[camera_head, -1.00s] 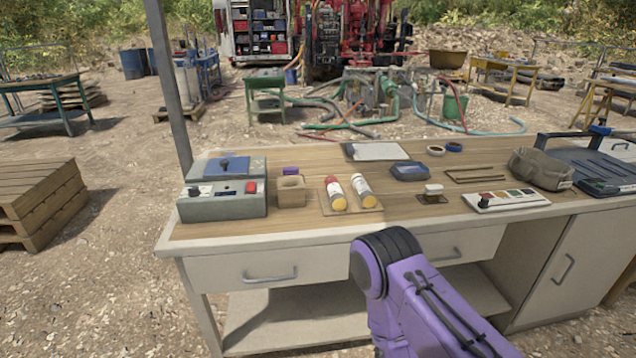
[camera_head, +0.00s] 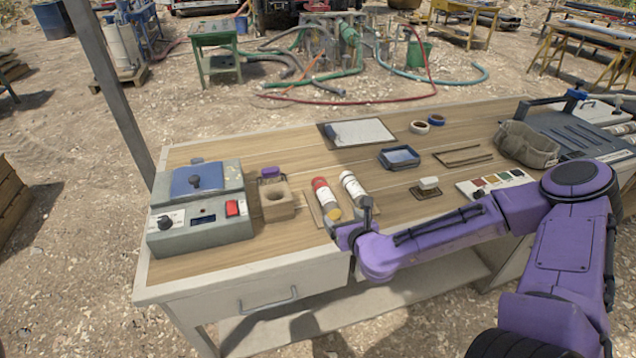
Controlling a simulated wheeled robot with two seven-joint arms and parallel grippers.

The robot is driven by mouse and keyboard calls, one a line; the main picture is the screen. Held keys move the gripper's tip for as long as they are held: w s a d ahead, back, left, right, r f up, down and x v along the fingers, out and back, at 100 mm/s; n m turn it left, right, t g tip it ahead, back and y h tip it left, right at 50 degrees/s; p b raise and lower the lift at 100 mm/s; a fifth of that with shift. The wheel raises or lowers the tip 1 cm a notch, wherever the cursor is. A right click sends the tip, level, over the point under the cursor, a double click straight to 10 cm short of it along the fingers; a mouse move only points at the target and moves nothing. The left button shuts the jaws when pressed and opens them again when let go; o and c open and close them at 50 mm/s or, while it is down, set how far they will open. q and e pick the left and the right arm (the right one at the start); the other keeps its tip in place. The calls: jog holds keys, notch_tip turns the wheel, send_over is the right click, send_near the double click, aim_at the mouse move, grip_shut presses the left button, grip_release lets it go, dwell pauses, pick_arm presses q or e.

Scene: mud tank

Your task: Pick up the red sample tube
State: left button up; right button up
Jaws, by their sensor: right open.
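The red sample tube (camera_head: 325,195) has a red top end, a white label and a yellow lower end. It lies slanted on a small tan board (camera_head: 313,208) on the workbench. A white-topped tube (camera_head: 352,186) lies beside it to the right, its lower end partly hidden by my gripper. My right gripper (camera_head: 350,217) is open at the near ends of the two tubes, close to the red tube's yellow end. I cannot tell whether it touches either tube. My left gripper is out of view.
A grey-blue device (camera_head: 203,238) with a red switch and a wooden block (camera_head: 275,206) with a hole stand left of the tubes. A blue tray (camera_head: 399,157), a small white-topped item (camera_head: 428,184) and a color card (camera_head: 494,181) lie to the right. Bare wood lies behind the tubes.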

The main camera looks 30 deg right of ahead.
aim_at(330, 204)
jog(key=x, duration=0.4)
jog(key=shift+w+f, duration=0.1)
jog(key=shift+w, duration=0.3)
jog(key=shift+w+d, duration=0.1)
jog(key=shift+w, duration=0.1)
jog(key=p+x, duration=0.1)
jog(key=x, duration=0.4)
jog(key=shift+w, duration=0.3)
jog(key=shift+s, duration=0.15)
jog(key=shift+c, duration=0.5)
jog(key=c, duration=1.3)
